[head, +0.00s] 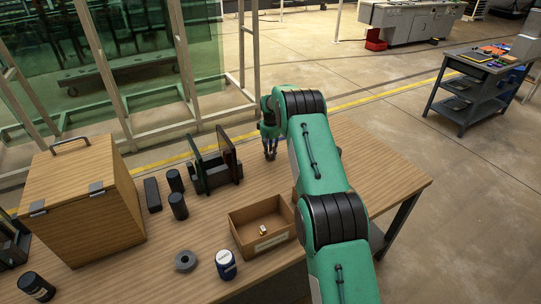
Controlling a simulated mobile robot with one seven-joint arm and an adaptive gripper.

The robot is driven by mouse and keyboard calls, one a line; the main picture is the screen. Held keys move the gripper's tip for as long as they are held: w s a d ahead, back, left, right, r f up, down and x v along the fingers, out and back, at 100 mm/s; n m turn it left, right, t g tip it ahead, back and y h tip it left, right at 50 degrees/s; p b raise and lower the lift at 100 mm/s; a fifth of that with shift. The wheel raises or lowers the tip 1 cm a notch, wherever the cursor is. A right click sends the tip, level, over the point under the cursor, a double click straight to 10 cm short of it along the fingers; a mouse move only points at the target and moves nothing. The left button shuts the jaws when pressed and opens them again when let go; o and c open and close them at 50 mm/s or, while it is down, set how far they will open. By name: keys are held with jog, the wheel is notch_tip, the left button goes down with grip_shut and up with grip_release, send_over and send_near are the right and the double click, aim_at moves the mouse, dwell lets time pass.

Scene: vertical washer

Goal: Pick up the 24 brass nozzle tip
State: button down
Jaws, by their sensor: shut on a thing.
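A small brass-coloured piece (263,230) lies inside the open cardboard box (241,245) on the near part of the table. It looks like a nozzle tip, but it is too small for me to read a number. My gripper (271,153) points down above the far part of the table, just right of the dark rack and well away from the box. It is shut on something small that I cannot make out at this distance. My green arm passes close by the box's right side.
The wooden table (385,180) has clear room on its right. A dark rack with upright plates (213,172), black cylinders (178,205), a wooden case (85,195), a grey ring (185,261) and a blue-white container (226,264) stand on it.

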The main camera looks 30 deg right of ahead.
aim_at(270, 153)
notch_tip(270, 153, up, 3)
jog(key=shift+r+p, duration=0.1)
jog(key=shift+p, duration=0.35)
jog(key=shift+s+r, duration=0.1)
jog(key=shift+s, duration=0.15)
jog(key=s+a, duration=0.1)
jog(key=s, duration=0.4)
jog(key=s+a+p, duration=0.1)
jog(key=s+a, duration=0.1)
jog(key=s, duration=0.2)
jog(key=s+a+r+p, duration=0.1)
jog(key=s+a, duration=0.1)
jog(key=s, duration=0.3)
jog(key=shift+s+r, duration=0.1)
jog(key=shift+s, duration=0.25)
